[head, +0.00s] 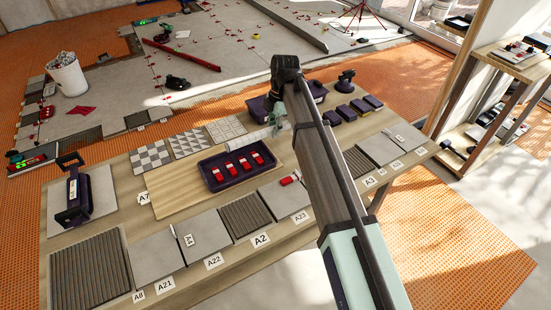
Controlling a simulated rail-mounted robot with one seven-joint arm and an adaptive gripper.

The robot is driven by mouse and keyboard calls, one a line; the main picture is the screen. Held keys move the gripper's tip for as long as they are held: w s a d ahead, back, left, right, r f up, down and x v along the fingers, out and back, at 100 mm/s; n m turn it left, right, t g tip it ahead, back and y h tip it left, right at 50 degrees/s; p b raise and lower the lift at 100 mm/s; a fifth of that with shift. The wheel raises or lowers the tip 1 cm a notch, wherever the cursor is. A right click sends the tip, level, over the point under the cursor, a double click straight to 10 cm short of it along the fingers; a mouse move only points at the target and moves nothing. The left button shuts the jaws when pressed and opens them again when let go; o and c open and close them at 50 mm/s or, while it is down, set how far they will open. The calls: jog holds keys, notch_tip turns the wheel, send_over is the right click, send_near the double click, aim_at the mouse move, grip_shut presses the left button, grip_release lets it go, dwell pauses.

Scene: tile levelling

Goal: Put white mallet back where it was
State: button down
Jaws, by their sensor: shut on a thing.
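My gripper (277,119) is at the end of my arm, over the back middle part of the wooden table. It is shut on the white mallet, and the fingers are small and partly hidden by my arm. The pale cylindrical part of the white mallet (249,138) shows just left of and below the gripper, behind the dark tray. I cannot tell whether the mallet touches the table. Its handle is not clearly visible.
A dark tray (213,183) with several red-and-white pieces sits on a board (172,200). Patterned tiles (150,157) lie left of the mallet. Dark bins (256,107) and dark blocks (346,113) stand at the back. Labelled tiles (154,257) line the front. A black-handled tool (73,195) stands left.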

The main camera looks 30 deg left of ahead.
aim_at(274, 159)
notch_tip(274, 159, down, 15)
jog(key=p, duration=0.3)
jog(key=shift+r, duration=0.1)
jog(key=shift+f, duration=0.3)
jog(key=c, duration=1)
grip_release()
jog(key=r+b, duration=0.1)
jog(key=r, duration=0.3)
jog(key=w+r+b, duration=0.1)
jog(key=r, duration=0.3)
jog(key=d+r+b, duration=0.1)
jog(key=r, duration=0.3)
jog(key=shift+w+r, duration=0.2)
jog(key=shift+w, duration=0.1)
